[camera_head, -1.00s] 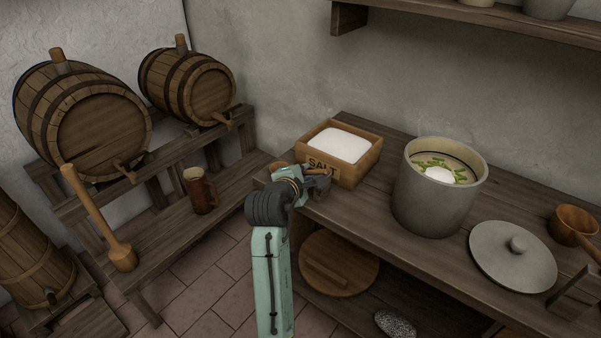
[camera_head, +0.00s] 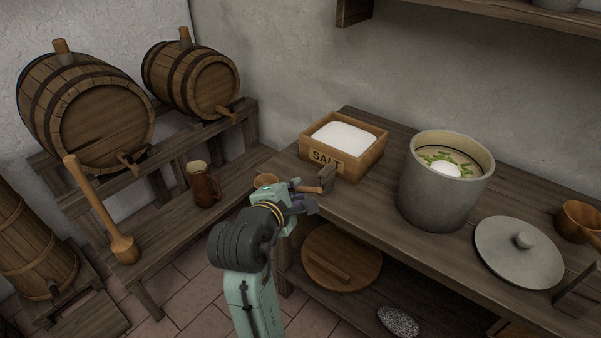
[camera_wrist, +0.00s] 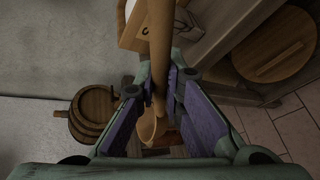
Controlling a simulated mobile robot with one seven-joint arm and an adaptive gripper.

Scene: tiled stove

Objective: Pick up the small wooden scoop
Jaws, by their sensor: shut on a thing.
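My gripper (camera_head: 314,190) is shut on the small wooden scoop at the left front corner of the counter. In the head view, the scoop's round bowl (camera_head: 265,180) shows to the left of the fingers, and a short piece of its handle shows between them. In the wrist view, the scoop's handle (camera_wrist: 159,45) runs between the two purple finger pads of my gripper (camera_wrist: 162,95), with the bowl (camera_wrist: 149,128) below. The fingers hide part of the scoop. I cannot tell how far it is above the counter.
The salt box (camera_head: 344,155) stands just behind the gripper. A grey pot (camera_head: 440,195) of soup, its lid (camera_head: 519,252) and a wooden ladle (camera_head: 578,220) are to the right. A mug (camera_head: 203,187) and barrels (camera_head: 103,125) are on the left rack.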

